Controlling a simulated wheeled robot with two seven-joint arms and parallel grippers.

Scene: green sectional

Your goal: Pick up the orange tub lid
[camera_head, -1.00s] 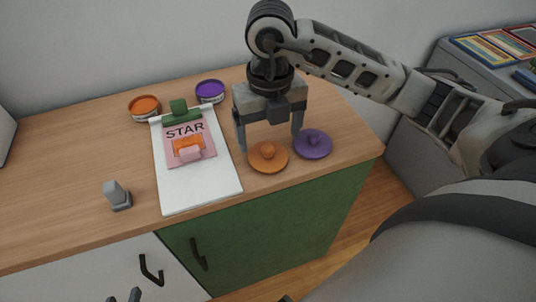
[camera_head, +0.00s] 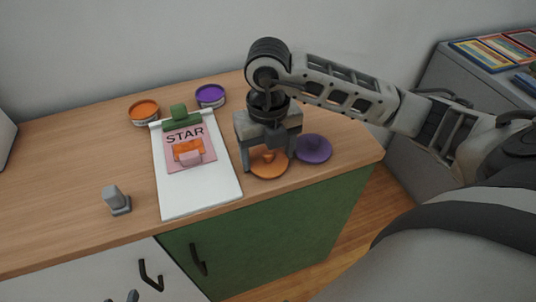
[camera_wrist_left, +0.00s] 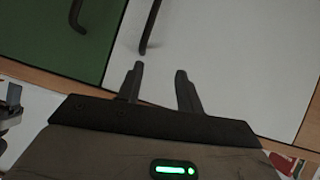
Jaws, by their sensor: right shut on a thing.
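The orange tub lid (camera_head: 267,170) is a round disc with a small knob, lying on the wooden counter near its front edge. My right gripper (camera_head: 268,159) points down over it, shut on the lid's knob. The lid still appears to rest on the counter. The orange tub (camera_head: 145,109) stands open at the back left. My left gripper (camera_wrist_left: 160,68) is open and empty in the left wrist view, in front of the cabinet doors and below the counter.
A purple lid (camera_head: 313,149) lies just right of the orange lid. A clipboard (camera_head: 198,196) with a pink STAR card lies to the left. A purple tub (camera_head: 210,95) stands behind, and a small grey object (camera_head: 116,200) stands at the left. The left part of the counter is clear.

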